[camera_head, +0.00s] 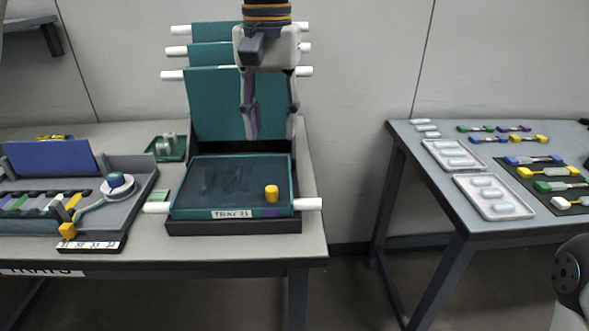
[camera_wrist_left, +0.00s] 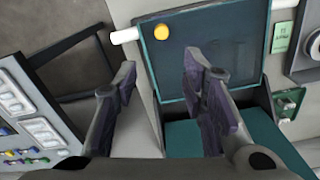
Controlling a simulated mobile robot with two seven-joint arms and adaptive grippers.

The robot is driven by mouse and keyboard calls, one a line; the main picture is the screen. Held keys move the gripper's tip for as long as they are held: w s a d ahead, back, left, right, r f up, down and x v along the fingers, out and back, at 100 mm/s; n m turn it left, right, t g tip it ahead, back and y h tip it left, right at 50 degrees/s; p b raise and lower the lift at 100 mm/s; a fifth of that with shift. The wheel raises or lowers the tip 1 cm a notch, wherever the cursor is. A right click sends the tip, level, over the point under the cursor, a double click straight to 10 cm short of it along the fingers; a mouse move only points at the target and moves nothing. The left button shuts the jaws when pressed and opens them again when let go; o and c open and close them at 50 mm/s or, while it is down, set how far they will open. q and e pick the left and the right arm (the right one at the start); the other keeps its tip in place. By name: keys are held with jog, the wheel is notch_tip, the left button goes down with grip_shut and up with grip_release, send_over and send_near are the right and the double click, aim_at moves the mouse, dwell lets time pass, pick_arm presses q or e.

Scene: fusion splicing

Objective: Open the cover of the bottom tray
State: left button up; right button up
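The bottom tray (camera_head: 188,214) lies flat at the front of the tray stack on the left table, with a label on its front edge. Its dark see-through cover (camera_head: 225,180) is down, with a yellow knob (camera_head: 271,193) near the front right. The cover (camera_wrist_left: 225,45) and knob (camera_wrist_left: 161,32) also show in the left wrist view. My left gripper (camera_head: 271,136) hangs fingers down, open and empty, above the rear right part of the tray, apart from the knob. Its spread fingers (camera_wrist_left: 158,72) show in the wrist view. My right gripper is not in view.
Several teal trays (camera_head: 200,100) with white side handles stand tilted up behind the bottom tray. A grey splicing station (camera_head: 130,205) with a blue panel is to the left. The right table (camera_head: 430,190) holds white trays and coloured connectors; a floor gap separates the tables.

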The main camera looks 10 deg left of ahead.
aim_at(271, 188)
pick_arm(q)
jog(key=s+f, duration=0.2)
jog(key=f, duration=0.1)
jog(key=shift+a+f, duration=0.1)
jog(key=shift+f, duration=0.05)
jog(key=f, duration=0.8)
jog(key=shift+w, duration=0.3)
grip_shut()
